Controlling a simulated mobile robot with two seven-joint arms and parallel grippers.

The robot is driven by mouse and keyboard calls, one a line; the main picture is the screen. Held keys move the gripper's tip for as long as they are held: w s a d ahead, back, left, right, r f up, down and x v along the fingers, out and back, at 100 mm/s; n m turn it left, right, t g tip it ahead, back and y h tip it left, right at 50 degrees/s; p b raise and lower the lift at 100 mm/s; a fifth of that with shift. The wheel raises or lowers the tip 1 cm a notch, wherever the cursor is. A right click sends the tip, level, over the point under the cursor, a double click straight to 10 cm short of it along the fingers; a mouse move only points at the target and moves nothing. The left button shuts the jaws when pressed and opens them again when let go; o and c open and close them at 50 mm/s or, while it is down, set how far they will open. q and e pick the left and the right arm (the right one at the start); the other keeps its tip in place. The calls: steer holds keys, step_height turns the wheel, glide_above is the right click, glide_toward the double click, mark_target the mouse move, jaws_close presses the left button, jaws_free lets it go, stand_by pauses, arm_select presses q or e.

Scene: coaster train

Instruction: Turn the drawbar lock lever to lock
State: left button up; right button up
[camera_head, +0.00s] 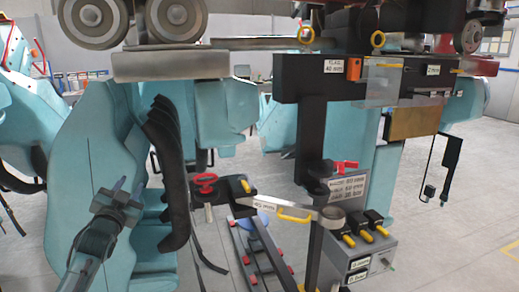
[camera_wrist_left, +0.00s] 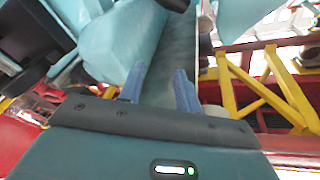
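My left gripper (camera_head: 127,189) is in front of a teal seat at the left. In the left wrist view its two blue fingers (camera_wrist_left: 160,88) are apart with nothing between them. A dark drawbar arm (camera_head: 262,204) with a white label runs across the lower middle, well to the right of the gripper. A red handle (camera_head: 205,183) sits at its left end, and a yellow handle (camera_head: 295,217) hangs beside it. A small red lever (camera_head: 345,166) stands by the dark post. I cannot tell which of these is the lock lever. My right gripper is not in view.
A grey box (camera_head: 365,258) with yellow-tipped switches is at lower right. A dark post (camera_head: 312,150) rises beside it. Yellow frame bars (camera_wrist_left: 262,90) show in the wrist view.

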arm_select(q)
steer(key=s+d+f+n+g+h, duration=0.1)
steer(key=s+d+f+g, duration=0.2)
steer(key=f, duration=0.4)
steer(key=s+d+f, duration=0.3)
steer(key=s+f, duration=0.2)
steer(key=f, duration=0.2)
steer(key=s+d+f+n+g+h, duration=0.1)
steer(key=s+d+f+g, duration=0.15)
steer(key=s+f, duration=0.4)
steer(key=s+d+f+g, duration=0.1)
steer(key=s+d+f, duration=0.2)
steer(key=s, duration=0.5)
steer(key=s+d+f+g+h, duration=0.1)
steer(key=s+d+f, duration=0.2)
steer(key=s, duration=0.5)
steer(key=s+d+f+g+h, duration=0.1)
steer(key=s+d+f, duration=0.3)
steer(key=s, duration=0.5)
steer(key=shift+d+n+g, duration=0.35)
steer(key=shift+d+n, duration=0.05)
steer(key=shift+d, duration=0.45)
steer(key=shift+f, duration=0.1)
